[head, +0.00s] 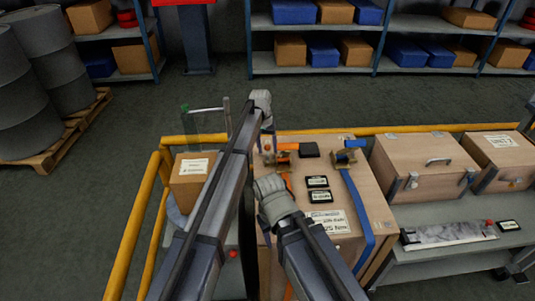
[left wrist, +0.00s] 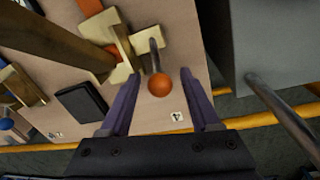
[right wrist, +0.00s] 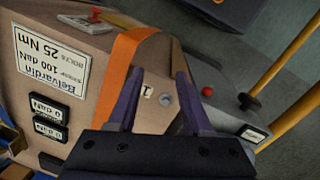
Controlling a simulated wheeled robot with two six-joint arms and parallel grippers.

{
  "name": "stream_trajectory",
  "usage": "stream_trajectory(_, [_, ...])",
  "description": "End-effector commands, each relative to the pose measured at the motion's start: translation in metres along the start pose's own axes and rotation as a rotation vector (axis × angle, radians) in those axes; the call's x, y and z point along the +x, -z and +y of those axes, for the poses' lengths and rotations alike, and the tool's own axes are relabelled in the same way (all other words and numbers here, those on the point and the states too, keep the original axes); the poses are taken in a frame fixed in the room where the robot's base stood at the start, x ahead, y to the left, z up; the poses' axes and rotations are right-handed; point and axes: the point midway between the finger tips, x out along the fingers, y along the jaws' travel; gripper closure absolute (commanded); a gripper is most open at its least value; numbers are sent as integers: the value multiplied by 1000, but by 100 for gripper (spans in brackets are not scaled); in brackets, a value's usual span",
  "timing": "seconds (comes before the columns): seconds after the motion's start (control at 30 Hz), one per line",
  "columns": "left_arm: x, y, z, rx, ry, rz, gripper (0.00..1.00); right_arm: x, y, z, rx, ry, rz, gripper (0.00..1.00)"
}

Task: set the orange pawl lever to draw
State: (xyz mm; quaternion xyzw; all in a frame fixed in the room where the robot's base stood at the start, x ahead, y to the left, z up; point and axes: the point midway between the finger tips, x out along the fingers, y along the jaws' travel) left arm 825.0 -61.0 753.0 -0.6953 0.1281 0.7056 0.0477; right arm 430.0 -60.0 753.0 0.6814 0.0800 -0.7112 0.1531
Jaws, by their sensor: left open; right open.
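The orange pawl lever's ball knob (head: 268,147) shows beside the orange strap's ratchet (head: 283,152) on a wooden crate. In the left wrist view, the orange knob (left wrist: 160,85) sits on a short grey rod from the pale ratchet body (left wrist: 112,45). My left gripper (left wrist: 159,74) is open, one finger on each side of the knob in that view; I see no contact. My right gripper (right wrist: 157,70) is open and empty, facing the crate's side by the orange strap (right wrist: 124,68). A small label marked 1 (right wrist: 147,91) shows between its fingers.
A blue strap (head: 357,211) with its own ratchet (head: 347,157) crosses the crate on the right. A black pad (head: 310,149) lies between the ratchets. A yellow rail (head: 400,129) runs behind. A red knob (right wrist: 248,102) and grey post (left wrist: 270,95) stand nearby.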

Motion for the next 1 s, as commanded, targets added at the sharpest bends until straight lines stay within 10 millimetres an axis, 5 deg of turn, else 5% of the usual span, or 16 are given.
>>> stream_trajectory(0.27, [1, 0, 0, 0, 0, 0, 38, 1, 0, 0, 0, 0, 0, 50])
stream_trajectory(0.8, [1, 0, 0, 0, 0, 0, 99, 1, 0, 0, 0, 0, 0, 50])
stream_trajectory(1.0, [1, 0, 0, 0, 0, 0, 100, 1, 0, 0, 0, 0, 0, 50])
